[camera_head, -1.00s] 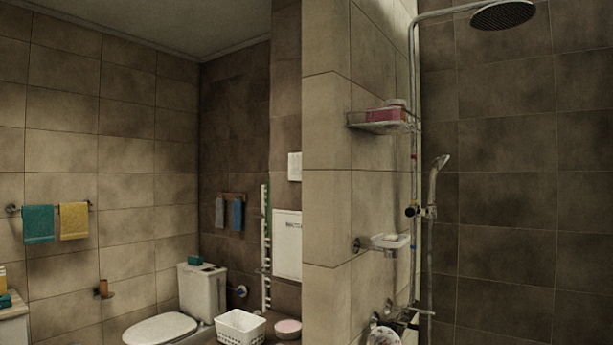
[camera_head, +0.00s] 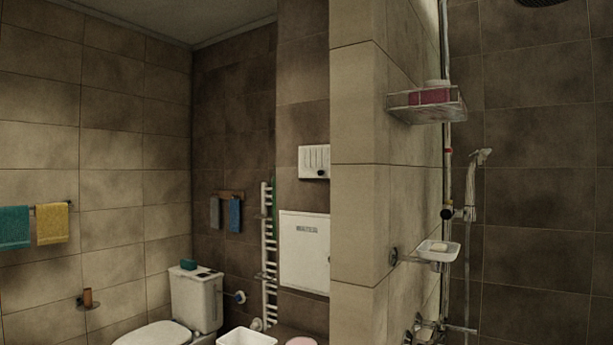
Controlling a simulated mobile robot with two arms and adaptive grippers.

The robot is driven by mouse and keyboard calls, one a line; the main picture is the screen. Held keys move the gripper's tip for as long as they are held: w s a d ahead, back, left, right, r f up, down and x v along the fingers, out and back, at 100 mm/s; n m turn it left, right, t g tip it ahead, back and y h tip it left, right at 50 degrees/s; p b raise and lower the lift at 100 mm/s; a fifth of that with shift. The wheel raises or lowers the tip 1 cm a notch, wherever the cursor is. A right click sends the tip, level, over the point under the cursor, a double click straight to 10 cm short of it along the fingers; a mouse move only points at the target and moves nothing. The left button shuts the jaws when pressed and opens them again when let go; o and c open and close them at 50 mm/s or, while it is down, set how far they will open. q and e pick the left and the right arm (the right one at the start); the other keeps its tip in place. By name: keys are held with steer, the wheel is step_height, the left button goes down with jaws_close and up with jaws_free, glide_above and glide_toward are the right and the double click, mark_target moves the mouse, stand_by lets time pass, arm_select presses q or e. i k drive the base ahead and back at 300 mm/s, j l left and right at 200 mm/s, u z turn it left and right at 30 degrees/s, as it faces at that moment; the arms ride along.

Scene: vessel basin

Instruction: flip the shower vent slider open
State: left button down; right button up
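The shower vent (camera_head: 314,161) is a small white plate with dark vertical slots on the dark tiled wall, left of the pale wall corner. A small black knob (camera_head: 321,173), which looks like its slider, sits at the plate's lower right. I cannot tell from this distance how far the slots are uncovered. Neither of my grippers shows in the head view.
A white wall panel (camera_head: 305,252) is below the vent, with a white towel radiator (camera_head: 268,255) to its left. The pale wall corner (camera_head: 359,200) juts out just right of the vent. A toilet (camera_head: 196,300), a white basket (camera_head: 246,337) and a wire shelf (camera_head: 427,102) are around.

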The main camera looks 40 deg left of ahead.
mark_target(320, 172)
steer(key=i+j, duration=0.2)
steer(key=j, duration=0.45)
steer(key=i+j+z, duration=0.15)
steer(key=j, duration=0.5)
steer(key=i+j, duration=0.15)
steer(key=j, duration=0.5)
steer(key=i+j+z, duration=0.15)
steer(key=j, duration=0.55)
steer(key=i+j, duration=0.1)
steer(key=j, duration=0.55)
steer(key=i+j+z, duration=0.15)
steer(key=j, duration=0.55)
